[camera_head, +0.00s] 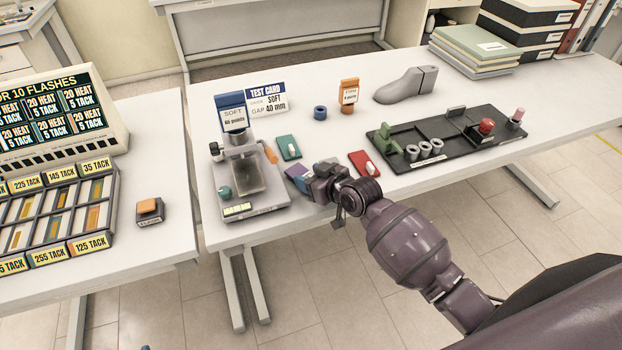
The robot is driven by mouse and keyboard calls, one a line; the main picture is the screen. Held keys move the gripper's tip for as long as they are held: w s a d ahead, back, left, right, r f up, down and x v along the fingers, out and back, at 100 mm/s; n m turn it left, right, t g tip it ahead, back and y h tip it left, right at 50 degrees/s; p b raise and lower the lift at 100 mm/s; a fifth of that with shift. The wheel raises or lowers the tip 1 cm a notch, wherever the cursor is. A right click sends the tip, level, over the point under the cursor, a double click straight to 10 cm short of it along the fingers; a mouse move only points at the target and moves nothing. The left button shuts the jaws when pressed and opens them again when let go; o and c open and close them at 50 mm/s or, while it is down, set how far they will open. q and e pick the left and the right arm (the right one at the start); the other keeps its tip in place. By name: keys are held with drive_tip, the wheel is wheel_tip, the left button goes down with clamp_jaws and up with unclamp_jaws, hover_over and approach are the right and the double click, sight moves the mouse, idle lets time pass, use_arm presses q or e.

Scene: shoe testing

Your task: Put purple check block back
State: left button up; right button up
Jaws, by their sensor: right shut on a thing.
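My right gripper (310,184) is at the front of the table, just right of the test device. It is shut on the purple check block (297,171), which shows as a small purple patch at the fingertips. The fingers and wrist hide most of the block and whatever lies under it. I cannot tell whether it touches the table. A green piece (285,142) and a red piece (358,158), each with a small white part on top, lie flat on either side. My left gripper is not in view.
The test device (270,205) stands close left of the gripper. A black tray (450,158) with fittings lies right.

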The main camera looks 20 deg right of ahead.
drive_tip(key=shift+f, duration=0.4)
drive_tip(key=o, duration=1)
drive_tip(key=shift+f, duration=0.1)
drive_tip(key=v, duration=1.2)
drive_tip(key=s+d+f+m+h, duration=0.1)
drive_tip(key=s+d+f+h, duration=0.1)
drive_tip(key=s+f, duration=0.2)
drive_tip(key=s+d+f+m+h, duration=0.1)
drive_tip(key=s+f+h, duration=0.1)
drive_tip(key=s+f, duration=0.2)
drive_tip(key=s+d+f+m+h, duration=0.1)
drive_tip(key=s+d+f, duration=0.1)
drive_tip(key=s+f, duration=0.3)
drive_tip(key=shift+s+d+f+m+h, duration=0.1)
drive_tip(key=shift+s+d+m+h, duration=0.1)
drive_tip(key=shift+s, duration=0.7)
drive_tip(key=shift+s+d+f+m+h, duration=0.1)
drive_tip(key=shift+s+m+h, duration=0.1)
drive_tip(key=shift+s, duration=0.7)
